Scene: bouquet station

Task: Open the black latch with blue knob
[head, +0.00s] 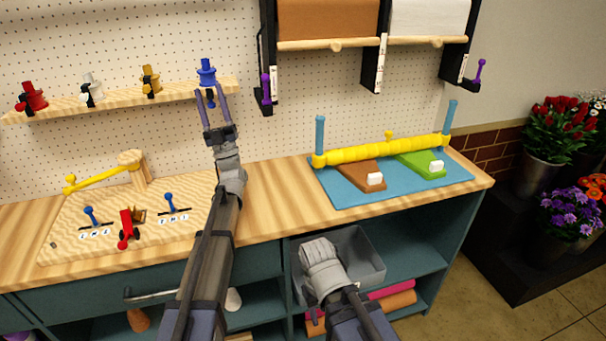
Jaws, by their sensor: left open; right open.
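A blue-knobbed latch (206,72) stands on the right end of the wooden shelf on the pegboard.
Red (32,97), white (92,89) and yellow (151,78) knobbed fixtures stand left on the same shelf (120,97). Below, a wooden board holds blue levers (90,214) and a red handle (127,222). Paper rolls hang upper right; a blue mat (345,195) carries a yellow bar.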

